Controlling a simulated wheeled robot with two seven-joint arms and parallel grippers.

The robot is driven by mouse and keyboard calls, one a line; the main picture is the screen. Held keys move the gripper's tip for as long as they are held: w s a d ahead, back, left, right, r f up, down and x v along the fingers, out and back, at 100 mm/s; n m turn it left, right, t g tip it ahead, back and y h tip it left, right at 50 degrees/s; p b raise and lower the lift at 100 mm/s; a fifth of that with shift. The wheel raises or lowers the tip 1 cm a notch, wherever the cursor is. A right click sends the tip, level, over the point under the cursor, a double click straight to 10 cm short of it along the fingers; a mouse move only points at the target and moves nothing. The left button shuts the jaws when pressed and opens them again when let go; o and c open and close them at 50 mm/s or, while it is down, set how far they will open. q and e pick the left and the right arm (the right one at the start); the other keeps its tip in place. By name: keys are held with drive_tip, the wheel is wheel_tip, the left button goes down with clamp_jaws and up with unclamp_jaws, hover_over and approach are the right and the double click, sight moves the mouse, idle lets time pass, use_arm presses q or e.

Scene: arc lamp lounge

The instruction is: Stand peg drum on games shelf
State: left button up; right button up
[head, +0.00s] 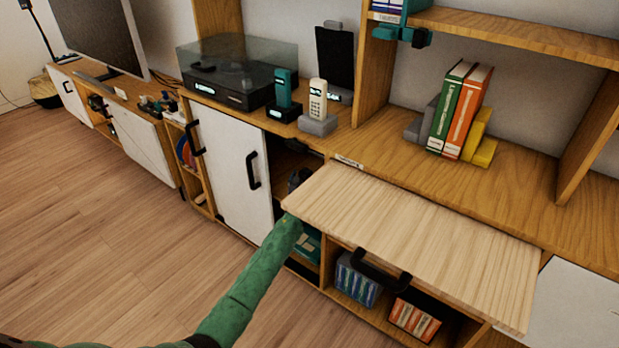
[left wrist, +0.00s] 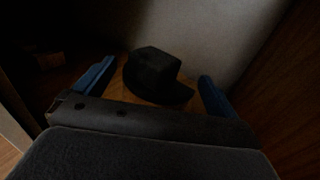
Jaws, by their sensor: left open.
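A dark, blocky object with a rounded base (left wrist: 152,66) stands between and beyond the fingers on a wooden surface, with no clear contact. It is too dark to tell whether this is the peg drum. I cannot tell for sure which shelf is the games shelf; the labels are too small to read. My right gripper is out of view.
A pale wooden flap (head: 420,235) sticks out to the right of my arm, above shelves with boxes (head: 413,318). The white cabinet door (head: 232,170) stands to the left. Books (head: 460,112) and a turntable (head: 235,75) sit on top. The floor (head: 90,215) is clear.

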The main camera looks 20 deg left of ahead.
use_arm(q)
drive_tip(key=s+d+p, duration=0.1)
drive_tip(key=s, duration=1)
drive_tip(key=shift+s, duration=0.2)
drive_tip(key=shift+d, duration=0.1)
